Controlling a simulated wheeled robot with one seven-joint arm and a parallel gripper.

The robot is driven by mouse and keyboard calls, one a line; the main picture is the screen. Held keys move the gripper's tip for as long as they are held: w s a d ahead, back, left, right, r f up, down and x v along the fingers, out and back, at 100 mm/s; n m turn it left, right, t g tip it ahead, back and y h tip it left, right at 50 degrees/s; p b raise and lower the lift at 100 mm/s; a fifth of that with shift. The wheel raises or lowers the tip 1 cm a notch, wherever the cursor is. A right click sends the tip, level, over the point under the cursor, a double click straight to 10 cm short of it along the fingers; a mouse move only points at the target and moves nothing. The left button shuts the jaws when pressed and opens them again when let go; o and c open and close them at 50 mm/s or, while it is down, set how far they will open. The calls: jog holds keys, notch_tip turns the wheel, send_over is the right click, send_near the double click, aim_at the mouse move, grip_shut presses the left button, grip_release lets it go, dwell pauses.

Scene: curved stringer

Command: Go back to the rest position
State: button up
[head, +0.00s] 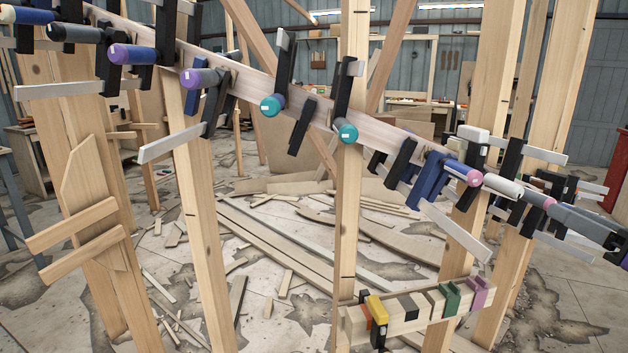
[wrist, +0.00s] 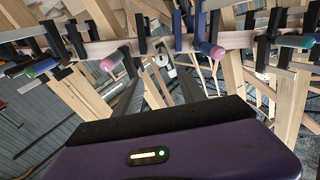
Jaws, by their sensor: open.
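My gripper (wrist: 160,74) shows in the wrist view, with its purple body and black edge filling the bottom. Its two grey fingers reach up and apart, open, with nothing visibly held between them. Ahead of it is the curved wooden stringer (wrist: 130,46), running across the top of the view with clamps on it. In the head view the stringer (head: 250,84) slopes down from upper left to right.
Clamps with purple and teal handles, such as a teal one (head: 272,104), line the stringer. Upright wooden posts (head: 349,200) stand beneath it. A short rail (head: 412,312) holds several small coloured clamps at lower right. Loose boards (head: 290,250) litter the cracked floor.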

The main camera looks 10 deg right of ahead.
jog(key=s+d+r+m+t+h, duration=0.1)
jog(key=d+r+m+h, duration=0.2)
jog(key=d+h, duration=0.1)
jog(key=s+a+f+m+h, duration=0.2)
jog(key=s+a+f+h, duration=0.15)
jog(key=f, duration=0.45)
jog(key=s+a+f+m+h, duration=0.2)
jog(key=s+a+f+h, duration=0.15)
jog(key=f, duration=0.45)
jog(key=s+a+f+n+g+y, duration=0.1)
jog(key=s+a+f+n+y, duration=0.3)
jog(key=s+a, duration=0.5)
jog(key=s+a+f+n+g+y, duration=0.2)
jog(key=s+a+f, duration=0.5)
jog(key=s+a, duration=0.2)
jog(key=s+a+f+n+g+y, duration=0.15)
jog(key=s+a+f+y, duration=0.3)
jog(key=s+a, duration=0.45)
notch_tip(320, 180, up, 12)
jog(key=n+p, duration=0.1)
jog(key=p, duration=1.1)
jog(key=shift+s+h+p, duration=0.15)
jog(key=shift+h+p, duration=0.15)
jog(key=shift+h, duration=0.05)
